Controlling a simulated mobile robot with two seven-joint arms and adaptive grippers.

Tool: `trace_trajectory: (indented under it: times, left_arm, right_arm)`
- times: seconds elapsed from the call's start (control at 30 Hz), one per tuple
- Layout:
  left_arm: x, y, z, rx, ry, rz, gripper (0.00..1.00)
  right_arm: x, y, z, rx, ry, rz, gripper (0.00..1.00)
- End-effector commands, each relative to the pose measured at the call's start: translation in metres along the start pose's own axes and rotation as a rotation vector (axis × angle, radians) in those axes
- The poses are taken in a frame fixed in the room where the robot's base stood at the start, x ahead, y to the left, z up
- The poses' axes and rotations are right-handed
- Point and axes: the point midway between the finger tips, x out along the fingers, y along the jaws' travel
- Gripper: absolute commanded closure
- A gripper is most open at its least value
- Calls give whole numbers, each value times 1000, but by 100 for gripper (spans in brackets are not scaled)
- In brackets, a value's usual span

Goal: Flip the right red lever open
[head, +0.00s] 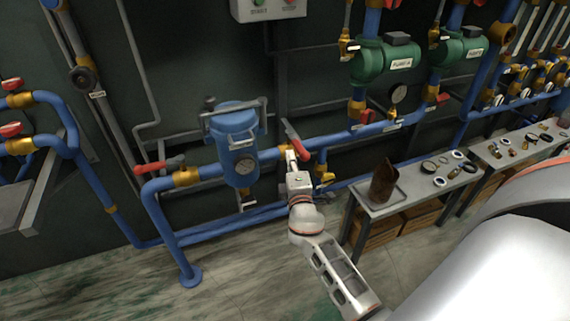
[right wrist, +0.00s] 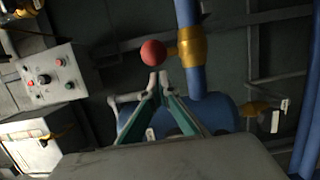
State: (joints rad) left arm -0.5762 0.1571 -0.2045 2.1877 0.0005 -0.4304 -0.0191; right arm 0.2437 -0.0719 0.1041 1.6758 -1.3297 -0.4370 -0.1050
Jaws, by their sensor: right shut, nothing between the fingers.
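The right red lever (head: 293,136) sits on a brass valve on the blue pipe, just right of the blue filter canister (head: 236,140). It slants up to the left in the head view. In the right wrist view its rounded red end (right wrist: 153,53) shows beside the brass valve body (right wrist: 190,47). My right gripper (head: 291,158) is at this lever, its tips just below the red handle. In the right wrist view its fingers (right wrist: 158,80) are together and empty, close under the red end; I cannot tell whether they touch it. My left gripper is out of view.
Green pumps (head: 385,60) hang above on the right. A low bench (head: 385,207) with a brown container and small parts stands right of my arm. The floor at left is clear.

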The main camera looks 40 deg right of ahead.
Motion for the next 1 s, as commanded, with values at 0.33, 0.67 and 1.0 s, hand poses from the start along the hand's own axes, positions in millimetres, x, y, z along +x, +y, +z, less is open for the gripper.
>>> trace_trajectory:
  times: [0.33, 0.67, 1.0]
  left_arm:
    - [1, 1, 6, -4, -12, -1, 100]
    - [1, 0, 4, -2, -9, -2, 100]
    - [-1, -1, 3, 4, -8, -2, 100]
  right_arm:
    - [2, -1, 12, 0, 0, -1, 100]
    - [2, 0, 14, -1, 11, 0, 100]
    - [3, 0, 21, -2, 66, 1, 100]
